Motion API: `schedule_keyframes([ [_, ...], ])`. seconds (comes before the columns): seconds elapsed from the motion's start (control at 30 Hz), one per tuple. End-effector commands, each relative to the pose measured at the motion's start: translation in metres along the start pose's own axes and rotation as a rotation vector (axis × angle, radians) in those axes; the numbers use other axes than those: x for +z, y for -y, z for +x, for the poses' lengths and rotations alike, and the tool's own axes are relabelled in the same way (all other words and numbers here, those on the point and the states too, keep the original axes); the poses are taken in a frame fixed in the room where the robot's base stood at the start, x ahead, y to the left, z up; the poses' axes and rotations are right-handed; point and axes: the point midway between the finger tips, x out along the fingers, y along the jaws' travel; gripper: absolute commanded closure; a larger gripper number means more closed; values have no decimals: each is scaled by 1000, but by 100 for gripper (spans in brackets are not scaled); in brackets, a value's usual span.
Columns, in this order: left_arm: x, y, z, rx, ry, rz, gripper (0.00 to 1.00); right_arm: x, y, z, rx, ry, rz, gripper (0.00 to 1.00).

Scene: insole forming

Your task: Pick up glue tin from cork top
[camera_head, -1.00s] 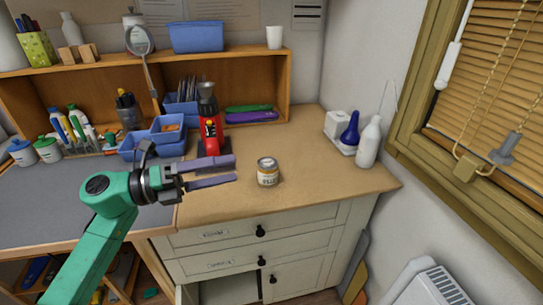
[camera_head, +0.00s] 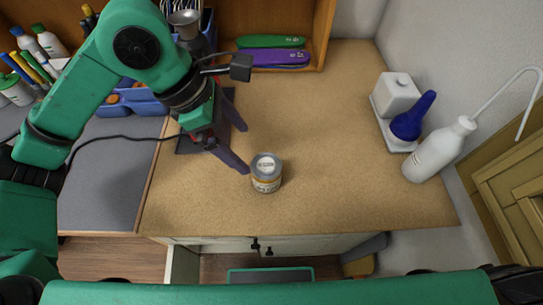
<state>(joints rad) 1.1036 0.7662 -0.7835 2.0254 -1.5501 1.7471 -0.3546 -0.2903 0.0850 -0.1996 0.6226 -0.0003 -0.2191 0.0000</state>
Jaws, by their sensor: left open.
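The glue tin (camera_head: 266,174), a small round can with a grey lid and a pale label, stands upright on the tan cork top (camera_head: 330,150). My left gripper (camera_head: 243,148) is open, reaching in from the left. Its two dark fingers are spread; the nearer fingertip is close beside the tin's left side, and I cannot tell whether it touches. The other fingertip is farther back. Nothing is between the fingers. My right gripper is not in view.
Purple (camera_head: 275,58) and green cases lie at the back. The cork around the tin's right is clear.

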Motion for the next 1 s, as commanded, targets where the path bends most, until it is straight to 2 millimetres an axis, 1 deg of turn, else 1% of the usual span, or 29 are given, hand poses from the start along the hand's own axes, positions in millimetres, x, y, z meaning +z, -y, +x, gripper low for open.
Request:
schedule_keyframes([
  [0.03,1,2,11,-8,0,0,0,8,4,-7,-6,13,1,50],
  [0.1,2,2,29,-8,0,-2,0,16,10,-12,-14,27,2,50],
  [0.2,2,1,50,-6,3,-1,0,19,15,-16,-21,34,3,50],
  [0.27,2,2,57,-5,3,-1,0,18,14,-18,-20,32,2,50],
  [0.37,4,4,69,-7,3,-1,0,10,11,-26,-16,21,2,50],
  [0.47,7,8,87,-10,4,-2,0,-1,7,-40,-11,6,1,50],
  [0.5,6,7,97,-9,5,-3,0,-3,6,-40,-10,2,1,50],
  [0.53,6,7,102,-7,4,-3,0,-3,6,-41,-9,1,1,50],
  [0.63,5,6,112,-3,5,-1,0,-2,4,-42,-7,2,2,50],
  [0.8,4,6,114,-2,4,-1,0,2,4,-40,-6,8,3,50],
  [0.87,4,6,114,-2,4,-1,23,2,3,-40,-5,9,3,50],
  [0.9,4,6,113,-2,5,-1,38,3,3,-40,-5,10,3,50],
  [0.97,4,6,113,-2,5,-2,61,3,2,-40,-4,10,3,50],
  [1.0,4,6,113,-2,5,-2,76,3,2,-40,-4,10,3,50],
])
